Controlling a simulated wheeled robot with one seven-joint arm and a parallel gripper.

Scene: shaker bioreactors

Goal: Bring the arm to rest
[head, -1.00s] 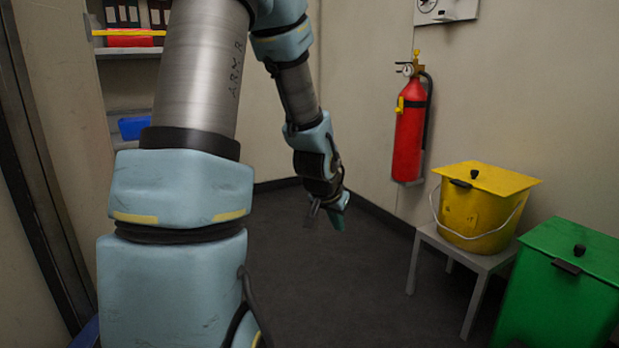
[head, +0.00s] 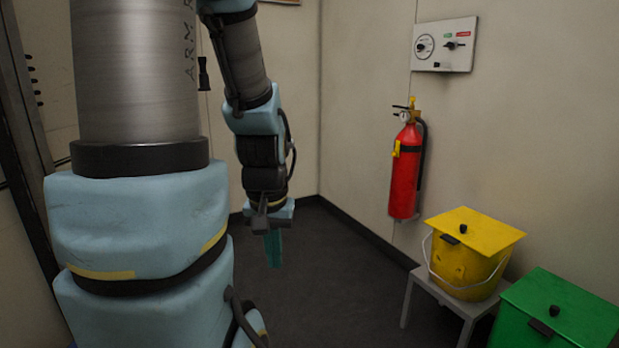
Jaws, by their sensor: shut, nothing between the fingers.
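My arm fills the left half of the head view, with its thick lower links close to the camera. The forearm comes down to the right of them and ends in my gripper (head: 272,250), which points down over the dark floor. The gripper is shut, with nothing seen held in it, and it touches nothing around it. A teal finger part hangs lowest; the other finger is hard to make out.
A yellow lidded bucket (head: 463,262) stands on a small grey stand (head: 437,292) at the right. A green lidded bin (head: 553,318) is in front of it. A red fire extinguisher (head: 404,178) hangs on the wall below a control panel (head: 445,45). The floor (head: 330,280) between is clear.

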